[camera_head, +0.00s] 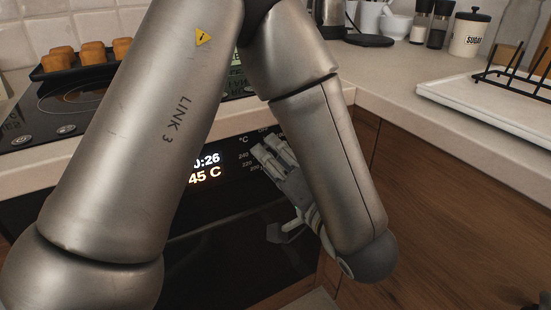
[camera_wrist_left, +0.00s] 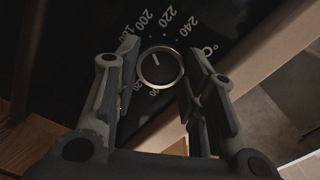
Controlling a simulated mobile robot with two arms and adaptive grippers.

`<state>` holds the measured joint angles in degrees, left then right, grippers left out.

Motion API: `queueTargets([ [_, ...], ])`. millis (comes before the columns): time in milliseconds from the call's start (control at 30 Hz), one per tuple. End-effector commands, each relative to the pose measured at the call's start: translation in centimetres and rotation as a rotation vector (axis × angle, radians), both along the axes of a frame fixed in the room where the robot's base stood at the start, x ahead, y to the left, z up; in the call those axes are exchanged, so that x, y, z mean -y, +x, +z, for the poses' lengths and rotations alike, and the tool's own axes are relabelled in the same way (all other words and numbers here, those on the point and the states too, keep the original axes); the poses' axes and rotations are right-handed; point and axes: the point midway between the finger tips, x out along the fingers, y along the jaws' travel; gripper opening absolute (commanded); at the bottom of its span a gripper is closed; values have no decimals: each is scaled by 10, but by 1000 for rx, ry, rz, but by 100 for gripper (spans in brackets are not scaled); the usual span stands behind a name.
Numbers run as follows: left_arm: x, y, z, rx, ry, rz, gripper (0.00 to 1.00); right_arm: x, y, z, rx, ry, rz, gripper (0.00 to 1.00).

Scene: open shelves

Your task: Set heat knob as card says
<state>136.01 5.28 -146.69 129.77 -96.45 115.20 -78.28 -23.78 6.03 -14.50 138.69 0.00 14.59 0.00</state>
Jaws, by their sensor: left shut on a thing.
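The heat knob (camera_wrist_left: 160,67), a round dark dial with a pale rim, sits on the black oven panel (camera_head: 225,168). In the left wrist view it lies between the two fingers of my left gripper (camera_wrist_left: 159,75), which is shut on it. Its short white mark points up and left, toward the 200 side of the scale; the exact setting is hard to read. In the head view my left gripper (camera_head: 268,150) is at the panel and hides the knob. A greenish card (camera_head: 237,58) shows partly behind my arm; its text is mostly covered.
The oven display (camera_head: 206,168) shows the endings "0:26" and "45 C", partly covered by my arm. Above are the dark cooktop (camera_head: 50,110) and a tray of brown buns (camera_head: 92,54). Jars, a sugar canister (camera_head: 469,33) and a rack (camera_head: 515,80) stand on the right counter.

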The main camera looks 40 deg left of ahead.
Motion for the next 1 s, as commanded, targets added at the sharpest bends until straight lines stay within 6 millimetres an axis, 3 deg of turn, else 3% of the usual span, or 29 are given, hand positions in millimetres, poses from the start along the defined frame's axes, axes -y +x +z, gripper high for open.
queueTargets([
  [133,0,-1,-3,-8,-7,1,14,0,0,-1,-1,0,0,0],
  [167,0,-1,-3,-8,-7,1,40,0,0,-1,-2,-1,0,0],
  [333,0,-1,-2,-5,-4,0,60,0,0,-1,-2,-1,0,0],
  [733,6,-2,0,0,-1,-3,60,0,0,3,9,-2,2,0],
  [1000,51,-20,0,0,1,-6,60,0,0,2,5,-1,1,0],
])
